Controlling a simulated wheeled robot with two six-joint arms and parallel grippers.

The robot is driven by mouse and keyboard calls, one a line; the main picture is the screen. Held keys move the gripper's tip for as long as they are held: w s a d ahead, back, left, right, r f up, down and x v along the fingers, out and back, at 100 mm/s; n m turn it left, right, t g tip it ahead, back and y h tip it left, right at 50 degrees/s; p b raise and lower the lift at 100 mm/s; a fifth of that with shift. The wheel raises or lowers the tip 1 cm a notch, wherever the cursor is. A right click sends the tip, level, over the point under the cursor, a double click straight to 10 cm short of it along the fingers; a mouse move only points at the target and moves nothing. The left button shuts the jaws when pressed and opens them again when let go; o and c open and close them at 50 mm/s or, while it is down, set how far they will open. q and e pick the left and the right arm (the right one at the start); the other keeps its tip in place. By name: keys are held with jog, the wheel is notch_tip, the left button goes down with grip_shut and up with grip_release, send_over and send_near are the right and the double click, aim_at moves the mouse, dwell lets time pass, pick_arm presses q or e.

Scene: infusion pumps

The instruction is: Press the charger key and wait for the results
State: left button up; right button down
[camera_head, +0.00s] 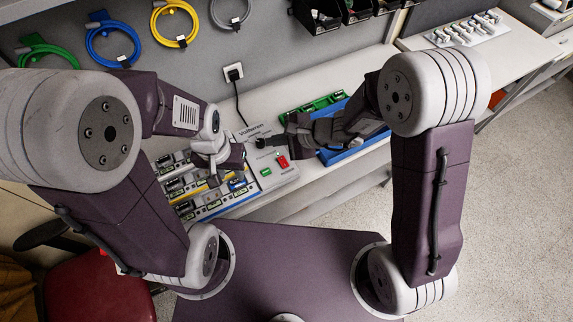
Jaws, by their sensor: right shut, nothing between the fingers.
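The charger (207,207) is a light grey unit on the bench, with several batteries in its bays and yellow and blue strips. Its right-hand panel (282,179) bears a red key (283,161) and a small green key or display (266,172). My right gripper (262,143) is shut and empty, pointing left just above the panel's back part; I cannot tell whether it touches anything. My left gripper (238,168) hangs over the charger's back part, left of the panel. Its fingers are small and dark, and their opening is unclear. My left arm hides part of the charger.
A blue tray (350,152) and green boards (312,104) lie right of the charger, partly under my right arm. A black cable runs up to a wall socket (233,72). Coiled cables (175,24) hang on the wall. Dark bins (318,14) hang above the bench.

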aim_at(269, 173)
pick_arm(q)
jog(key=shift+r+p, duration=0.3)
jog(key=shift+r, duration=0.35)
pick_arm(e)
jog(key=s+a, duration=0.1)
jog(key=s+a+f+g, duration=0.1)
jog(key=shift+s+n, duration=0.3)
jog(key=shift+s, duration=0.1)
